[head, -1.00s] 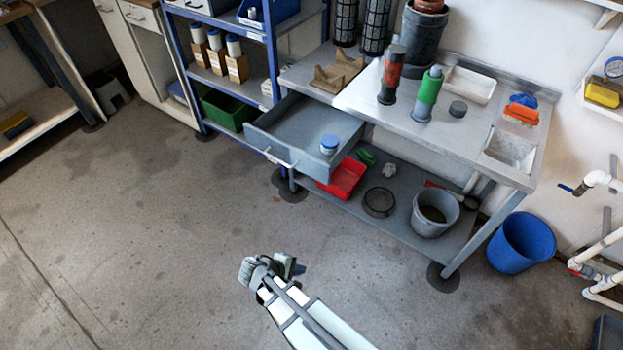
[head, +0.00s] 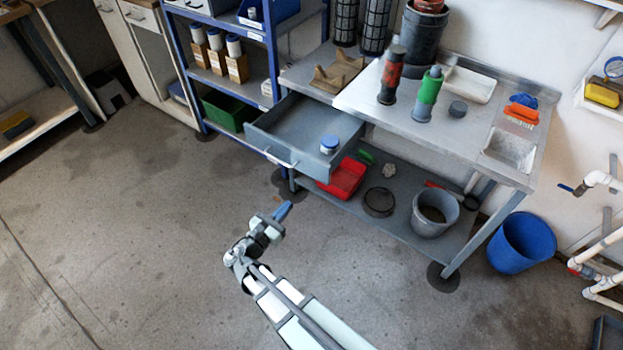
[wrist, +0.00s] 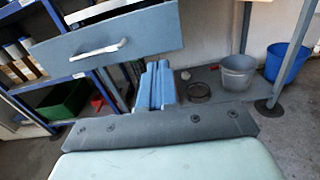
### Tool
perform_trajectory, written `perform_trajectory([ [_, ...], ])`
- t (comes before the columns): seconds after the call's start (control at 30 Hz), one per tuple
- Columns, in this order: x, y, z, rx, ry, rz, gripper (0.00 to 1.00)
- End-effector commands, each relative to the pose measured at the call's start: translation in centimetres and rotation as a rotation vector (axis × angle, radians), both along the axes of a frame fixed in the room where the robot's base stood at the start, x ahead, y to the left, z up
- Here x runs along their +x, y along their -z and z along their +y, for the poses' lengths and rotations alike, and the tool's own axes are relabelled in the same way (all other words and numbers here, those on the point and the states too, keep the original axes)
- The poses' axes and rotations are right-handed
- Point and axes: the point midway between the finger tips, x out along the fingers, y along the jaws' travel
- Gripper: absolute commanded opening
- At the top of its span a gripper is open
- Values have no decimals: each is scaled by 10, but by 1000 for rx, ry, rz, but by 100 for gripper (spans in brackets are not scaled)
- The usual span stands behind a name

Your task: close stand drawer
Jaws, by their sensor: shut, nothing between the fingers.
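The stand drawer (head: 262,145) is grey and pulled well out from under the left end of the steel workbench (head: 440,136). A light bar handle (head: 277,158) is on its front. A small jar with a blue lid (head: 329,145) stands inside the drawer, near its right front corner. My gripper (head: 284,211) is below and in front of the drawer in the head view, apart from it. In the wrist view my gripper's blue fingers (wrist: 155,84) are together and empty, and the drawer front (wrist: 150,35) with its handle (wrist: 98,51) shows to their upper left.
A blue shelf rack (head: 270,60) stands left of the drawer. The lower shelf holds a red bin (head: 343,180), a black ring (head: 379,202) and a grey bucket (head: 435,212). A blue bin (head: 522,243) stands at the right. The floor before the drawer is clear.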

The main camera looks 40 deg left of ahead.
Motion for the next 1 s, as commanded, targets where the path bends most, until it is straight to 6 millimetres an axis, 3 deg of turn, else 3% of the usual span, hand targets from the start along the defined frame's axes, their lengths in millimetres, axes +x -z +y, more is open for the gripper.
perform_trajectory([
  [0.33,17,1,0,-54,3,1,0],
  [1.0,119,1,0,-51,2,2,0],
])
